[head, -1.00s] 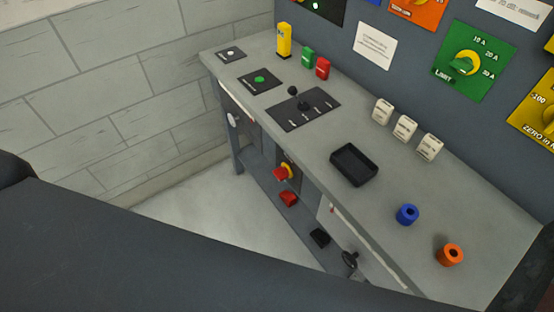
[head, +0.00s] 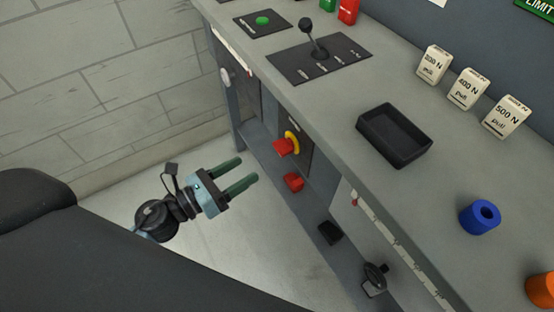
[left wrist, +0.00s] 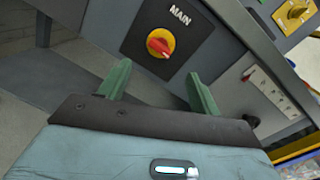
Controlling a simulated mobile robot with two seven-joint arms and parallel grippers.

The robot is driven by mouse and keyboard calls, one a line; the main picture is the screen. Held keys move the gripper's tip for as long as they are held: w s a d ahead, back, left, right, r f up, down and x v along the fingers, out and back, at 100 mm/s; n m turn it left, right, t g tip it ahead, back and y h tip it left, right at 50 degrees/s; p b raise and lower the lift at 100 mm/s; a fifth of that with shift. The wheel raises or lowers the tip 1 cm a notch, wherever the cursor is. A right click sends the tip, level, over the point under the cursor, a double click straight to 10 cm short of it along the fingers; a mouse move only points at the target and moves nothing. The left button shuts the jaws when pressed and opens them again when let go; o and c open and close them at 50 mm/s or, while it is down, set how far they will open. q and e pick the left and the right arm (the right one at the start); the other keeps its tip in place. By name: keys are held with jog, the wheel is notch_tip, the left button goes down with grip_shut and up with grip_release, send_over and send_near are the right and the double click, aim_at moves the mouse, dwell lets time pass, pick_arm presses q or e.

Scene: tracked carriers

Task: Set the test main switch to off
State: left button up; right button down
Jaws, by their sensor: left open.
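The main switch is a red rotary handle on a yellow disc (head: 287,146), on a dark panel at the front of the bench under the worktop. In the left wrist view the main switch (left wrist: 160,43) sits on a black plate lettered MAIN, upper middle, beyond the fingertips. My left gripper (head: 246,171) is open and empty, left of the switch and apart from it. Its two green fingers (left wrist: 158,84) point towards the switch plate in the left wrist view. My right gripper is not in view.
The grey worktop (head: 340,100) overhangs the switch and carries a black tray (head: 395,136), white weight blocks and a lever panel (head: 318,58). Below are a red block (head: 293,182), a black pedal (head: 330,232) and a crank (head: 375,278). Floor left of the bench is clear.

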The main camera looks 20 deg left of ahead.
aim_at(277, 150)
pick_arm(q)
jog(key=w+d+m+g+h, duration=0.1)
jog(key=w+d+m, duration=0.4)
jog(key=w, duration=0.3)
jog(key=shift+w, duration=0.2)
jog(key=shift+d, duration=0.1)
dwell(0.3)
jog(key=c, duration=1)
